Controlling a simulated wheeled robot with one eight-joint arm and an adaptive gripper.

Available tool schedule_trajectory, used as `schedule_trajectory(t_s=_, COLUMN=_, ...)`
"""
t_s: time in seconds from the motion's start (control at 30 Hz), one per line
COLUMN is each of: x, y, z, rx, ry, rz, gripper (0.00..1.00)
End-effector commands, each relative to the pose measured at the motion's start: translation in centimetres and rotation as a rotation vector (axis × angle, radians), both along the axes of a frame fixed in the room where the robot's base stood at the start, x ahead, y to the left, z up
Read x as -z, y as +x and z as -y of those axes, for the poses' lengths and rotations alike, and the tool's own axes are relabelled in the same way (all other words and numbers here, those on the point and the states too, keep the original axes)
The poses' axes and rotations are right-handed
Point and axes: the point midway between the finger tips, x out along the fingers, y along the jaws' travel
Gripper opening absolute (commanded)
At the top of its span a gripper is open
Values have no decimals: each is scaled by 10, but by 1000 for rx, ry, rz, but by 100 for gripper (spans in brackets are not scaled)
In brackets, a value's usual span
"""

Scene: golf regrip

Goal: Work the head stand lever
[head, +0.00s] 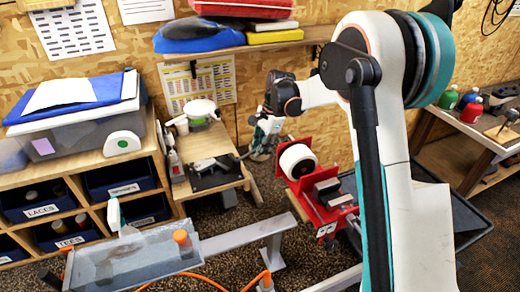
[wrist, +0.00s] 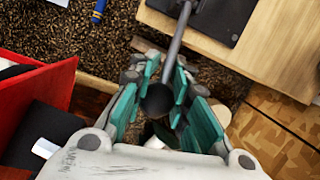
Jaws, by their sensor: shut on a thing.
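The head stand has a black base plate (head: 215,174) on the small wooden bench; the plate also shows at the top of the wrist view (wrist: 228,18). Its grey lever (wrist: 176,58) sticks out past the bench edge and ends in a dark round knob (wrist: 157,101). My gripper (wrist: 163,103) has its teal fingers on both sides of the knob end and is shut on the lever. In the head view my gripper (head: 263,139) is to the right of the bench, and the lever's end is small and hard to make out there.
A red machine with a white roller (head: 298,161) stands close to the right of my gripper. The small wooden bench (head: 205,145) also holds a white device. A grey water tank (head: 135,258) is in front, and shelves with bins (head: 107,182) are at left.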

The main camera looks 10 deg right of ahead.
Motion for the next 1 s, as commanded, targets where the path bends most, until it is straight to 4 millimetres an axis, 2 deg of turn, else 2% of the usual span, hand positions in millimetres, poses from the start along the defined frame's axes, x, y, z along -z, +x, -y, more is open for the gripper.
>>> schedule_trajectory(t_s=0.4, x=0, y=0, z=1, rx=1, ry=-1, rz=0, gripper=0)
schedule_trajectory(t_s=0.43, x=0, y=0, z=1, rx=1, ry=-1, rz=0, gripper=20)
schedule_trajectory(t_s=0.53, x=0, y=0, z=0, rx=1, ry=-1, rz=0, gripper=42)
schedule_trajectory(t_s=0.57, x=0, y=0, z=0, rx=0, ry=-1, rz=0, gripper=45)
schedule_trajectory(t_s=0.87, x=0, y=0, z=0, rx=0, ry=0, rz=0, gripper=45)
schedule_trajectory(t_s=1.0, x=-7, y=0, z=0, rx=0, ry=0, rz=0, gripper=45)
